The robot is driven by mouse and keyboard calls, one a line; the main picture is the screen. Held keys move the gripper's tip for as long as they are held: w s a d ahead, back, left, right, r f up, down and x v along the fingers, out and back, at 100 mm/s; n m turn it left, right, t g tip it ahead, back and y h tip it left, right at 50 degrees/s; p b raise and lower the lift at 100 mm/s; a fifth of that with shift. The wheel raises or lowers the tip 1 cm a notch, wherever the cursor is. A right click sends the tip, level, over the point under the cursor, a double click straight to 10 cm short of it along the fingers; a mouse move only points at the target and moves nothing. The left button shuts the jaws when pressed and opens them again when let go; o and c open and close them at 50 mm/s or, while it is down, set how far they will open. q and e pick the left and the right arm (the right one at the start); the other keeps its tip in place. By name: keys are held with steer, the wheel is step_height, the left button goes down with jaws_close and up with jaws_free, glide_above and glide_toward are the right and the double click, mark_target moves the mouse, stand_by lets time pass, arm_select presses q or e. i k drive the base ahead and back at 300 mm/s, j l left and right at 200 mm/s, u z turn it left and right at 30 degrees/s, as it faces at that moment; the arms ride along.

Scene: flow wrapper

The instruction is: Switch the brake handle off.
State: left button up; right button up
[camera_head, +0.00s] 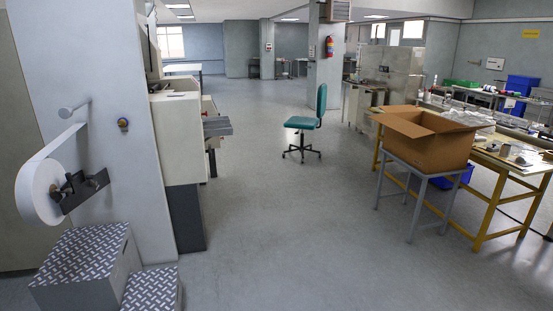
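The flow wrapper stands at the left, with a pale grey side panel (85,90). A white film roll (38,195) hangs on this panel, and its film runs up to a roller (75,108). A dark bracket (84,190) with small dark fittings sits at the roll's hub. The brake handle may be among these fittings, but they are too small to tell which part it is or how it is set. Neither of my grippers is in view.
Two checker-plate steps, a larger one (90,252) and a smaller one (150,290), stand below the roll. A green chair (307,120) stands mid-floor. A cardboard box (425,140) on a grey stand and a yellow-framed table (500,165) are at right. The central floor is clear.

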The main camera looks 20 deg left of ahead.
mark_target(90, 177)
steer(key=i+j+u, duration=0.1)
steer(key=i+u, duration=0.15)
steer(key=u, duration=0.2)
steer(key=i+u, duration=0.3)
steer(key=u, duration=0.15)
steer(key=i+l+u, duration=0.1)
steer(key=i+u, duration=0.3)
steer(key=i+l+u, duration=0.15)
steer(key=u, duration=0.3)
steer(key=i+l+u, duration=0.25)
steer(key=i+l, duration=0.5)
steer(key=i, duration=0.15)
steer(key=i+l, duration=1.05)
steer(key=i, duration=0.25)
